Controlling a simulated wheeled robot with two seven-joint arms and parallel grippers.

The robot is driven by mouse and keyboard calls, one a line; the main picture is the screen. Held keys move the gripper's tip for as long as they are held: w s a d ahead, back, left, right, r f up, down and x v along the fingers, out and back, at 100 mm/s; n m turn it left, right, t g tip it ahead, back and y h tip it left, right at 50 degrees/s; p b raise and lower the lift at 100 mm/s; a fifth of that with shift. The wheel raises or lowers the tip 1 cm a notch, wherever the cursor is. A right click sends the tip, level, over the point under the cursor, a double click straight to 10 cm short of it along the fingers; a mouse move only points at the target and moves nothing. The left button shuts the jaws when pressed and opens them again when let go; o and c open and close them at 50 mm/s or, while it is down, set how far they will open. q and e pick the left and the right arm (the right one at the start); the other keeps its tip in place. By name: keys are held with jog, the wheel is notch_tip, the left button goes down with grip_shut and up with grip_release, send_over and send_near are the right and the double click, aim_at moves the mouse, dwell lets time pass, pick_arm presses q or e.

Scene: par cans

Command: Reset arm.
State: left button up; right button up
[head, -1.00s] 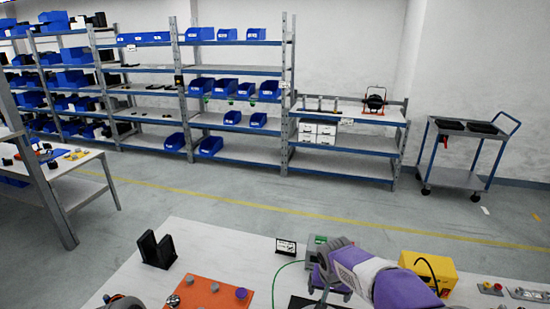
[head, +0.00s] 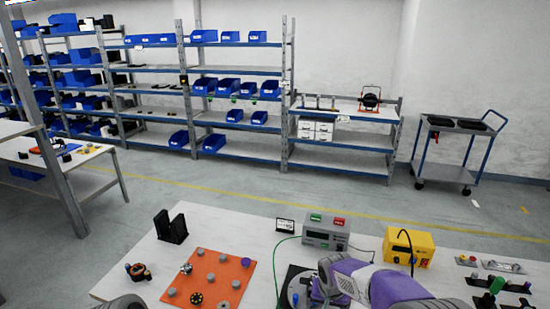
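My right arm, purple and white, enters at the lower right of the head view. Its gripper (head: 318,292) is low over the bench (head: 225,222), beside a round disc on a black plate (head: 292,284). Its fingers are small and partly hidden by the arm, so I cannot tell whether they are open or shut. A grey rounded part of my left arm shows at the bottom edge, left of centre. The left gripper itself is out of view.
An orange board (head: 208,281) with several knobs lies on the bench. Near it are a black bracket (head: 171,227), an orange-black ring (head: 138,272), a grey box with green and red parts (head: 325,233) and a yellow box (head: 408,246). Shelves (head: 235,152) and a cart (head: 448,150) stand beyond open floor.

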jog(key=s+x, duration=0.2)
jog(key=x, duration=0.5)
jog(key=s+a+f+g+y, duration=0.1)
jog(key=s+a+f+y, duration=0.1)
jog(key=s+f, duration=0.8)
jog(key=s+a+f+g+y, duration=0.1)
jog(key=s+a+f+y, duration=0.15)
jog(key=s+f, duration=0.75)
pick_arm(q)
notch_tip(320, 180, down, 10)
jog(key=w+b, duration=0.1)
jog(key=b, duration=0.9)
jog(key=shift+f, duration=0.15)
pick_arm(e)
notch_tip(320, 180, down, 8)
jog(key=s, duration=0.3)
jog(key=shift+a, duration=0.15)
